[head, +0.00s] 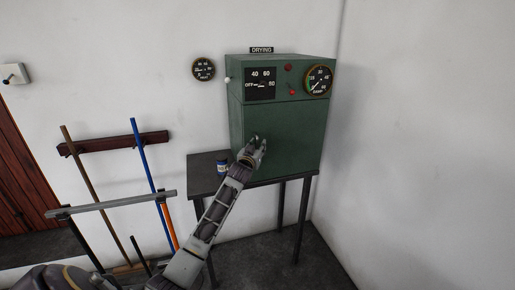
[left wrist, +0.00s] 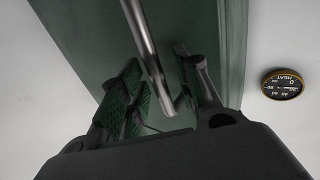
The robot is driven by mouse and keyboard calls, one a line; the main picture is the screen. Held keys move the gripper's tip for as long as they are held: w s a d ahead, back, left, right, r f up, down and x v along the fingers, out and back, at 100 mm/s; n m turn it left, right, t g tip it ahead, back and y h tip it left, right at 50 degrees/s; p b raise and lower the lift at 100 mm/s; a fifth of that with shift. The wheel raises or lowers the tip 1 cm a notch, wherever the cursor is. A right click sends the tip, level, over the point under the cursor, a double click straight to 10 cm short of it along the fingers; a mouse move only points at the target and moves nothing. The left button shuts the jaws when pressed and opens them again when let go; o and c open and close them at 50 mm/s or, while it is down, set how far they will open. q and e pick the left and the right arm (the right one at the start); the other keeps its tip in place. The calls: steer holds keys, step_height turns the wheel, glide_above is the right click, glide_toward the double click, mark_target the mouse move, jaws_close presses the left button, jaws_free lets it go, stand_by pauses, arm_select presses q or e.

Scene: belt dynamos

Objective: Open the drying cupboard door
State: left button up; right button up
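The green drying cupboard (head: 280,115) stands on a dark table, under a sign reading DRYING. Its front door (head: 295,140) looks shut, flush with the body. My left gripper (head: 257,144) is at the left part of the door and hides the handle in the head view. In the left wrist view, the metal bar handle (left wrist: 147,45) runs between the two spread fingers of my left gripper (left wrist: 165,95). Gaps show beside the bar, so the fingers look open around it. My right gripper is not in view.
A rack with poles (head: 115,143) stands at the left wall. A heat gauge (head: 203,69) hangs on the wall. Bare wall and floor lie to the right.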

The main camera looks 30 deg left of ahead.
arm_select(q)
jaws_close()
steer(key=shift+d, duration=0.1)
stand_by(0.4)
